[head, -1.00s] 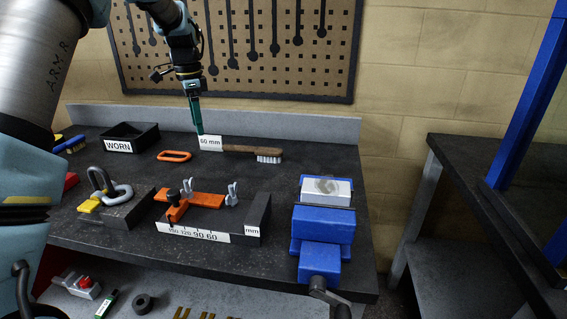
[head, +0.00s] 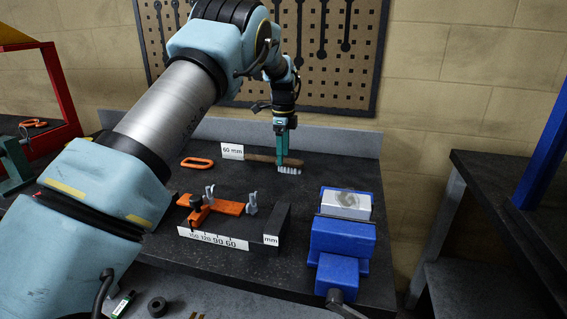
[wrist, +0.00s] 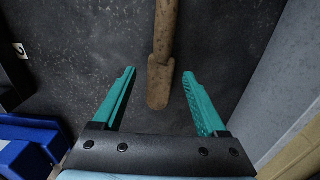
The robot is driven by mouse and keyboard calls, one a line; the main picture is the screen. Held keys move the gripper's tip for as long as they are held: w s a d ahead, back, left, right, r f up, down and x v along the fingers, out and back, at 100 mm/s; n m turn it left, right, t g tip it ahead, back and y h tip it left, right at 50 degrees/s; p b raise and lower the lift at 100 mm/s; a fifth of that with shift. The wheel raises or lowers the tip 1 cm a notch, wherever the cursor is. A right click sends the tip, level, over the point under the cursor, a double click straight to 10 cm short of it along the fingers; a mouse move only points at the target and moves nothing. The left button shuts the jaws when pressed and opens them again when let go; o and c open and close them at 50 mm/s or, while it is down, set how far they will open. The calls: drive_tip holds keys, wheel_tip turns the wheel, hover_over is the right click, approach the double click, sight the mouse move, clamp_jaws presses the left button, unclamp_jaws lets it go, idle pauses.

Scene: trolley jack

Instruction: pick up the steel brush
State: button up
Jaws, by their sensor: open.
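The steel brush (head: 262,158) lies on the dark workbench near its back. It has a brown wooden handle and pale bristles (head: 289,170) at its right end. My gripper (head: 281,164) points down over the bristle end in the head view. In the wrist view the brown wooden brush (wrist: 159,75) runs down from the top edge, and its near end lies between the two green fingers of my gripper (wrist: 159,74). The fingers are apart, with a gap on both sides of the wood. I cannot tell how far above the bench the fingertips are.
A black block with an orange clamp (head: 225,207) is in front. A blue vise (head: 342,238) stands to the right. The bench's raised back edge (head: 335,137) is close behind.

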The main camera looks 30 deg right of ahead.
drive_tip(key=shift+f+p, duration=0.55)
drive_tip(key=shift+f, duration=1.3)
clamp_jaws()
